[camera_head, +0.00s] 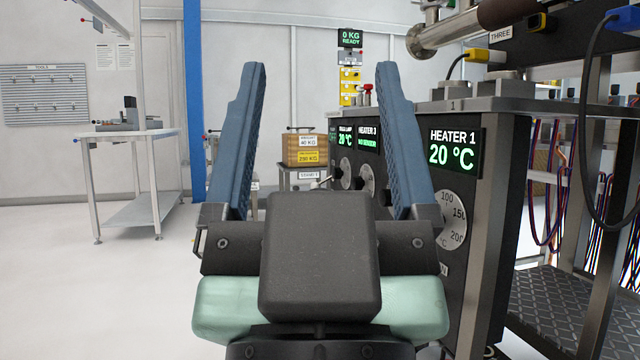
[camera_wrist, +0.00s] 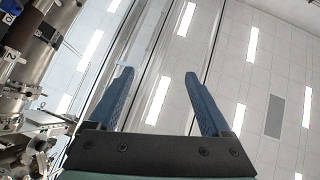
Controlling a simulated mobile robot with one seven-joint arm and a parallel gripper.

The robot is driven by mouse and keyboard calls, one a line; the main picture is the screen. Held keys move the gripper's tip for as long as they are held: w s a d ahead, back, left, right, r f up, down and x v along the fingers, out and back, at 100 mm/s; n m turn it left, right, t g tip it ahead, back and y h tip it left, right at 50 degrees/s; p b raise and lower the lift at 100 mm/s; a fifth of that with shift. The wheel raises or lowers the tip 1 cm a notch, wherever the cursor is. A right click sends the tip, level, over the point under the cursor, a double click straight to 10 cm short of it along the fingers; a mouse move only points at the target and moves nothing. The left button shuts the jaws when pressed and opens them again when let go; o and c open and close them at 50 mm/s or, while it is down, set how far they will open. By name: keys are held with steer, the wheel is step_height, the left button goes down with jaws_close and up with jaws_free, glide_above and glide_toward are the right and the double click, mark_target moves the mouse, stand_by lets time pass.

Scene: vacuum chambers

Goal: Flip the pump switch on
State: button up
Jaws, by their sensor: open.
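I cannot make out a pump switch for certain in either view. My gripper (camera_head: 320,70) fills the middle of the head view, with its two blue fingers pointing up, wide apart and empty.
The panel carries heater displays (camera_head: 453,148) reading 20 °C and round dials (camera_head: 450,219). A metal bench top (camera_head: 480,105) with pipework (camera_head: 437,35) is at the right. A box (camera_head: 304,149) stands on a far stand. A grey table (camera_head: 125,136) is at the left. The left floor is clear.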

steer(key=shift+r+p, duration=0.35)
steer(key=shift+r, duration=0.15)
steer(key=shift+c, duration=1.2)
step_height(320, 180, up, 8)
steer(key=p, duration=0.8)
steer(key=shift+r, duration=0.2)
steer(key=c, duration=1)
step_height(320, 180, up, 18)
steer(key=p, duration=1.8)
steer(key=shift+r+p, duration=0.2)
steer(key=shift+p, duration=0.2)
steer(key=shift+f, duration=0.15)
steer(key=shift+w, duration=0.1)
